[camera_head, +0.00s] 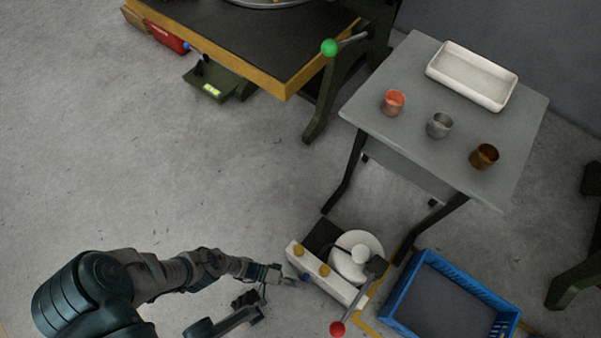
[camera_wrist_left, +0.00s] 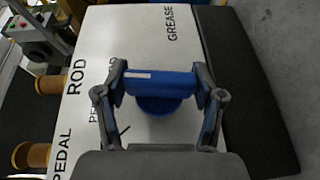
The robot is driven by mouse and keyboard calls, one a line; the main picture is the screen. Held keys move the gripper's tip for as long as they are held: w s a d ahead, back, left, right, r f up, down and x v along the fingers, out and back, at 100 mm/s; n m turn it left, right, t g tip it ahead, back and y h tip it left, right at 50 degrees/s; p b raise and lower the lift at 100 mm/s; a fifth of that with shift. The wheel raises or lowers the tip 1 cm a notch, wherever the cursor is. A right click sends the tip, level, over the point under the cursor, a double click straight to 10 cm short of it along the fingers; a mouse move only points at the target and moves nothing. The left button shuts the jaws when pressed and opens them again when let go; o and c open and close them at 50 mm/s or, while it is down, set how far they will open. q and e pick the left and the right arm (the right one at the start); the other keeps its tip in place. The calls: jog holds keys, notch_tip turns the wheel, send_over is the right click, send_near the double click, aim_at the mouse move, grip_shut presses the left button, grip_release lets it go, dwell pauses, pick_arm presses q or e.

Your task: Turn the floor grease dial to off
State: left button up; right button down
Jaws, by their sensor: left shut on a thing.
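In the left wrist view the blue dial (camera_wrist_left: 160,88) has a bar handle over a round base, on a panel printed GREASE, PEDAL and ROD. My left gripper (camera_head: 290,280) reaches the dial from the left. In the wrist view its fingers (camera_wrist_left: 160,82) stand at both ends of the bar, shut on it. The dial's off mark is not readable. My right gripper (camera_head: 250,298) seems to show small and dark below the left forearm; its jaws are unclear.
A white round part (camera_head: 356,257) and a red-ball lever (camera_head: 338,328) are beside the panel. A blue crate (camera_head: 399,294) stands right. A grey table (camera_head: 420,150) holds three cups and a white tray (camera_head: 448,66). Floor to the left is clear.

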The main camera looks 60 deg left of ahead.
pick_arm(q)
jog(key=shift+s+a+f, duration=0.15)
jog(key=shift+s+f, duration=0.25)
jog(key=o, duration=1.1)
jog(key=shift+o, duration=0.3)
jog(key=shift+w+r, duration=0.1)
jog(key=shift+w, duration=0.05)
jog(key=shift+w+r, duration=0.15)
jog(key=shift+r, duration=0.1)
